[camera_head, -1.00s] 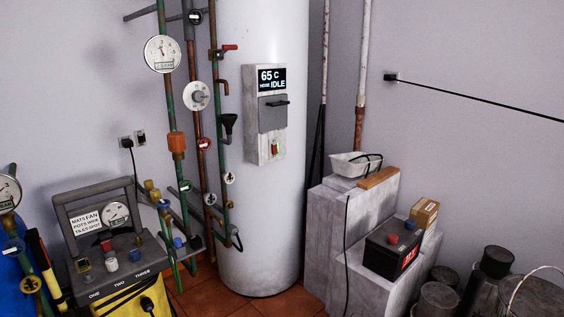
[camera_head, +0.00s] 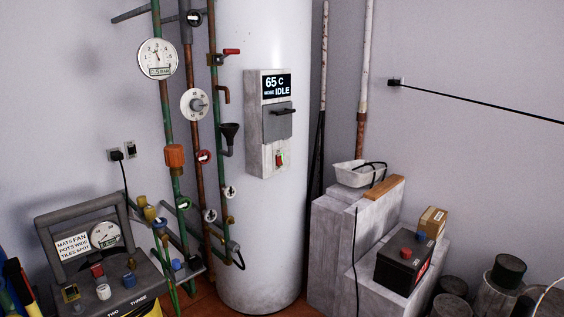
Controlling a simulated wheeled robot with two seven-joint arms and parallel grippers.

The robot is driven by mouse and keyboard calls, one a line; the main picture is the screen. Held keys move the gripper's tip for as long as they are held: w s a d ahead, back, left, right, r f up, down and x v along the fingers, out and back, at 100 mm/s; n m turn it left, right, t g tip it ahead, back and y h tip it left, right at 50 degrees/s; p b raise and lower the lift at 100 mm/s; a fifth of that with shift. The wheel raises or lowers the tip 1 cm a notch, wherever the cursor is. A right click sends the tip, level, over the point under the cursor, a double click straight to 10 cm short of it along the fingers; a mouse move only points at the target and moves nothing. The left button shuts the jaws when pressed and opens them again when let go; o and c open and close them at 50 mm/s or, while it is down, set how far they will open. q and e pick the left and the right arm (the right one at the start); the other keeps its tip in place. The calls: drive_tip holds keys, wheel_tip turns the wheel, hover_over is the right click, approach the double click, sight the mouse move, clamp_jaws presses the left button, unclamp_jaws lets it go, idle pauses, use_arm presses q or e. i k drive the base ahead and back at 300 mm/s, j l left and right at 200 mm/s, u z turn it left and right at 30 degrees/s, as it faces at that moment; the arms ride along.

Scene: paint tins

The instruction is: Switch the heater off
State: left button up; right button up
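The heater (camera_head: 234,220) is a tall white cylinder standing against the wall near the middle of the head view. A grey control box (camera_head: 253,142) is fixed to its front. Its black display (camera_head: 277,85) reads 65 C and IDLE. Below the display is a grey panel with a dark lever handle (camera_head: 284,111) that points right. Neither of my grippers shows in the view.
Pipes with gauges and valves (camera_head: 158,59) run up just left of the heater. A grey machine with knobs (camera_head: 98,275) stands at lower left. Concrete blocks (camera_head: 335,245) at right bear a white tray (camera_head: 352,173) and a black battery (camera_head: 404,267). Several tins (camera_head: 505,272) stand at lower right.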

sight(278, 157)
drive_tip(key=i+j+z, duration=0.1)
drive_tip(key=i, duration=0.3)
drive_tip(key=i+j+z, duration=0.15)
drive_tip(key=i, duration=0.25)
drive_tip(key=i+j+z, duration=0.1)
drive_tip(key=i, duration=0.3)
drive_tip(key=j, duration=0.1)
